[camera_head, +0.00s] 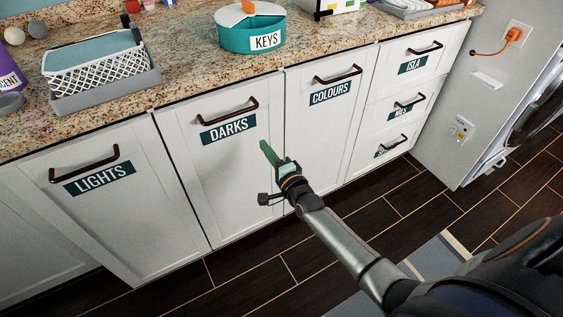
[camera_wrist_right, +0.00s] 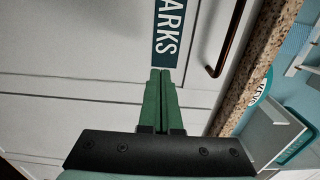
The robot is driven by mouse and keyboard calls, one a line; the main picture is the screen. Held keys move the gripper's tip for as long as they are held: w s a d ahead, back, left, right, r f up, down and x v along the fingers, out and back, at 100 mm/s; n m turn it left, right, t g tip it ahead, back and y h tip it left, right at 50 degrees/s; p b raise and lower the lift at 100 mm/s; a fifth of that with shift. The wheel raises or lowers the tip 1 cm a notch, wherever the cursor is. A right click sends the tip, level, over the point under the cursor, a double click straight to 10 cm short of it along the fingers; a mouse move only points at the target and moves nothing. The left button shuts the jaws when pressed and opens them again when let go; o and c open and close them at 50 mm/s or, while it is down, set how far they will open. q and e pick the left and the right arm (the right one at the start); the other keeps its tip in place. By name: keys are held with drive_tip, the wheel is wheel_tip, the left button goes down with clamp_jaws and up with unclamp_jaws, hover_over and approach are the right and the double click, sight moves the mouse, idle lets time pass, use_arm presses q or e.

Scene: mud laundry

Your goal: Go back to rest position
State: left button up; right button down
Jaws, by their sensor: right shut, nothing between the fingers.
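My right gripper (camera_head: 267,150) has green fingers and is in front of the white cabinet fronts, just below and right of the DARKS label (camera_head: 228,129). In the right wrist view, the green fingers (camera_wrist_right: 161,75) lie side by side, shut and empty, with their tips near the end of the DARKS label (camera_wrist_right: 168,35). I cannot tell whether they touch the front. My left gripper is in neither view.
Fronts labelled LIGHTS (camera_head: 100,178) and COLOURS (camera_head: 330,92) flank DARKS, with dark protruding handles. The granite counter (camera_head: 190,75) holds a white basket (camera_head: 95,72) and a teal KEYS container (camera_head: 250,30). Dark floor (camera_head: 235,265) is free below; a grey mat (camera_head: 440,255) lies right.

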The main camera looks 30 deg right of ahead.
drive_tip(key=s+a+f+n+g+y, duration=0.1)
drive_tip(key=s+a+f+n+g, duration=0.25)
drive_tip(key=s+n, duration=0.45)
drive_tip(key=s+a+f+n+g+y, duration=0.15)
drive_tip(key=s+a+n, duration=0.3)
drive_tip(key=s, duration=0.65)
drive_tip(key=s+a+f+n+g, duration=0.3)
drive_tip(key=s+f+n+g, duration=0.1)
drive_tip(key=s+n, duration=0.4)
use_arm(q)
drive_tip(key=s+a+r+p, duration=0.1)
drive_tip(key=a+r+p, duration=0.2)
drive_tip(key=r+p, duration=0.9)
drive_tip(key=p, duration=0.4)
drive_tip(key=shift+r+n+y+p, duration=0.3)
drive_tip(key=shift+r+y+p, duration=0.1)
use_arm(e)
drive_tip(key=s+d+r, duration=0.1)
drive_tip(key=r, duration=0.5)
drive_tip(key=s+d+r, duration=0.2)
drive_tip(key=r, duration=0.4)
drive_tip(key=shift+d+m+h, duration=0.25)
drive_tip(key=shift+m+h, duration=0.1)
drive_tip(key=shift+m, duration=0.1)
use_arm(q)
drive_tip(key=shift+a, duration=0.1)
